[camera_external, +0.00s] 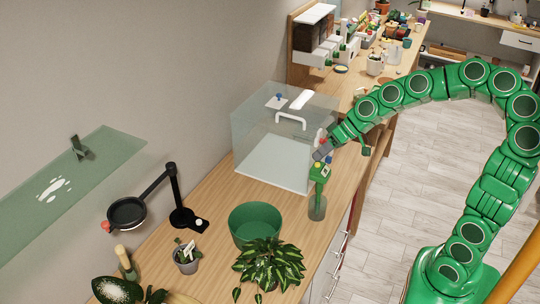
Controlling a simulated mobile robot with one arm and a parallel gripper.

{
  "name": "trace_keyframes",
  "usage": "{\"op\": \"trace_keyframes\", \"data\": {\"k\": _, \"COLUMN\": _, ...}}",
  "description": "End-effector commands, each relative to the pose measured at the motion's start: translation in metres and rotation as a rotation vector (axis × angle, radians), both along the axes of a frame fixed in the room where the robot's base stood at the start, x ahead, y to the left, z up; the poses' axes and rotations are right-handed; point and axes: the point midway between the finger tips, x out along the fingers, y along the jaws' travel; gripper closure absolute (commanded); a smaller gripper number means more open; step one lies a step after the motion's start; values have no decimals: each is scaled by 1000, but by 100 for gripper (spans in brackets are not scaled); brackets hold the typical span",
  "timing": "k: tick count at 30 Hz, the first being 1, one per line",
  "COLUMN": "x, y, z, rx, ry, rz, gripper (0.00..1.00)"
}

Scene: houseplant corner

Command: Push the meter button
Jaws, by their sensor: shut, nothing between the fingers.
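The green meter (319,174) stands upright at the counter's right edge, its stem in a grey-green translucent cup (317,209). A small yellowish spot, perhaps its button, shows near its top, but it is too small to be sure. My gripper (322,153) is shut and empty. It reaches in from the right with its grey end just above the meter's head. I cannot tell whether it touches the meter.
A clear box (262,135) with a white handle stands just left of my gripper. A green pot (254,224), a leafy plant (269,263) and a black lamp-like stand (181,216) are nearer the camera. Bare wooden counter lies between the box and the green pot.

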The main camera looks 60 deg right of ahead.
Motion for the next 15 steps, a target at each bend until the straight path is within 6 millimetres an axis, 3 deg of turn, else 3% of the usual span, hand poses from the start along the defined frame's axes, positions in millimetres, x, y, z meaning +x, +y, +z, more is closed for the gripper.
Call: {"op": "trace_keyframes", "data": {"k": 15, "x": 0, "y": 0, "z": 7, "rx": -1, "ry": 0, "rz": 1, "gripper": 100}}
